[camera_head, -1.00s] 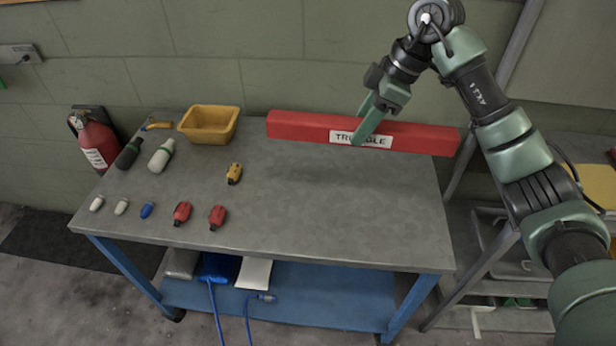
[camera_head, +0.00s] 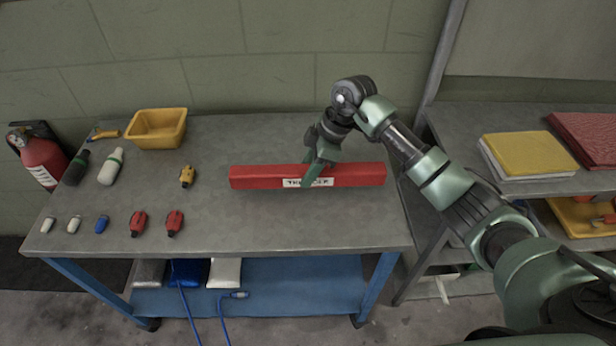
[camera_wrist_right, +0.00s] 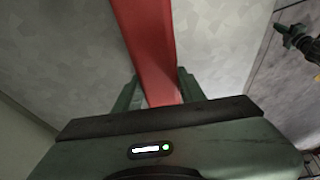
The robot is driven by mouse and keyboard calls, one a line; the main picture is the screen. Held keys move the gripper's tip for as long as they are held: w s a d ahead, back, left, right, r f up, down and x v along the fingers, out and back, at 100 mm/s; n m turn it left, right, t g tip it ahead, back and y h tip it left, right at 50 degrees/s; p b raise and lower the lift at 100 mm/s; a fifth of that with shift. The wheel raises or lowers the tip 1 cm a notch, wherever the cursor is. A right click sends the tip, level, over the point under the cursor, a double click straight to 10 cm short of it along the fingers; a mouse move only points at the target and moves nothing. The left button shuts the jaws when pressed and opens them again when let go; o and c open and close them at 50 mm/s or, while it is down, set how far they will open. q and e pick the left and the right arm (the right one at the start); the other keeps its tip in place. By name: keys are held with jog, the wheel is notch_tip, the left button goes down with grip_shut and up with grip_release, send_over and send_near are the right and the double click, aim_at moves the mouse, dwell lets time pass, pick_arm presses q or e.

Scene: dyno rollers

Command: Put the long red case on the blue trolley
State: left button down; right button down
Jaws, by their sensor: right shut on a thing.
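The long red case (camera_head: 350,175) with a white label lies lengthwise left to right over the grey top of the blue trolley (camera_head: 300,226). My right gripper (camera_head: 309,180) is shut on the case near its middle, with a finger across the label. In the right wrist view the red case (camera_wrist_right: 150,45) runs between the two green fingers of my right gripper (camera_wrist_right: 160,92). Whether the case touches the trolley top or hangs just above it, I cannot tell.
A red fire extinguisher (camera_head: 40,158) hangs at the left. A shelf with a yellow folded stack (camera_head: 530,154) stands at the right.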

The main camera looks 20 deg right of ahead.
jog(key=shift+f, duration=1.45)
jog(key=c, duration=0.8)
grip_release()
jog(key=shift+f, duration=0.2)
jog(key=shift+c, duration=0.2)
jog(key=shift+r, duration=0.1)
jog(key=v, duration=1.2)
jog(key=shift+s+r+b, duration=0.1)
jog(key=shift+b, duration=0.25)
